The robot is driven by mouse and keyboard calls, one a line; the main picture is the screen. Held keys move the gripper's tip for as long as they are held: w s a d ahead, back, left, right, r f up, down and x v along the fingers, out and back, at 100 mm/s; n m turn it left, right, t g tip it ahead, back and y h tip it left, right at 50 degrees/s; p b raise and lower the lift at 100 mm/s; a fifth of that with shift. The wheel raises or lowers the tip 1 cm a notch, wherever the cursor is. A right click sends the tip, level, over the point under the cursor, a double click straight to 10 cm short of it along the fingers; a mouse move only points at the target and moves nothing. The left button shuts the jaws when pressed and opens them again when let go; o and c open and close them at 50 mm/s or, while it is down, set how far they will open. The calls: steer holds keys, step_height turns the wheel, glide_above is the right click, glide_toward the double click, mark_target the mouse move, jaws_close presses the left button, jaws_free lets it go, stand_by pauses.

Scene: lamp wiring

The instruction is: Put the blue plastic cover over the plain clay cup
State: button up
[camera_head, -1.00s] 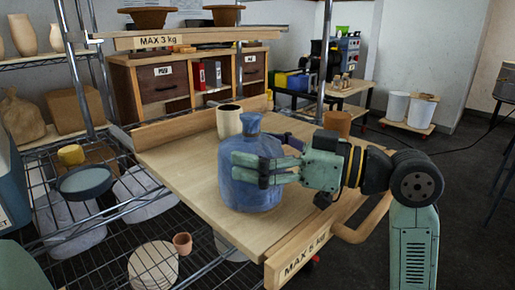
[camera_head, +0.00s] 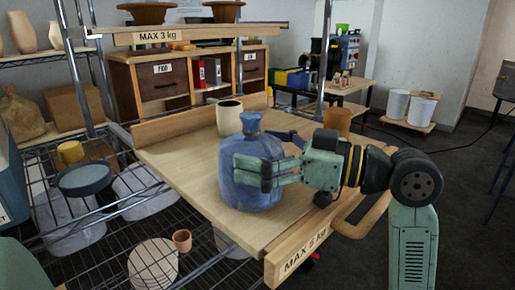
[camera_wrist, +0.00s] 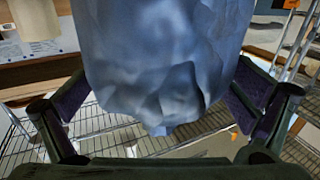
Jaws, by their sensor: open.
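The blue plastic cover (camera_head: 258,192), a crinkled bell shape with a knob on top, stands upright on the wooden board near its front edge. My gripper (camera_head: 266,173) reaches in from the right at the cover's mid-height, one finger across its near side. In the wrist view the cover (camera_wrist: 165,60) fills the space between my open fingers (camera_wrist: 160,95), with gaps on both sides low down. A cream cup (camera_head: 229,117) stands behind the cover, and a brown clay-coloured cup (camera_head: 337,121) stands at the board's back right. I cannot tell whether anything is under the cover.
The wooden board (camera_head: 185,158) has free room left of the cover. A raised wooden ledge (camera_head: 180,120) runs along its back, and a wooden handle (camera_head: 365,215) sits at its right front. A wire rack (camera_head: 120,235) with a small terracotta pot (camera_head: 182,240) lies lower left.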

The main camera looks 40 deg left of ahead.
steer(key=v, duration=1.2)
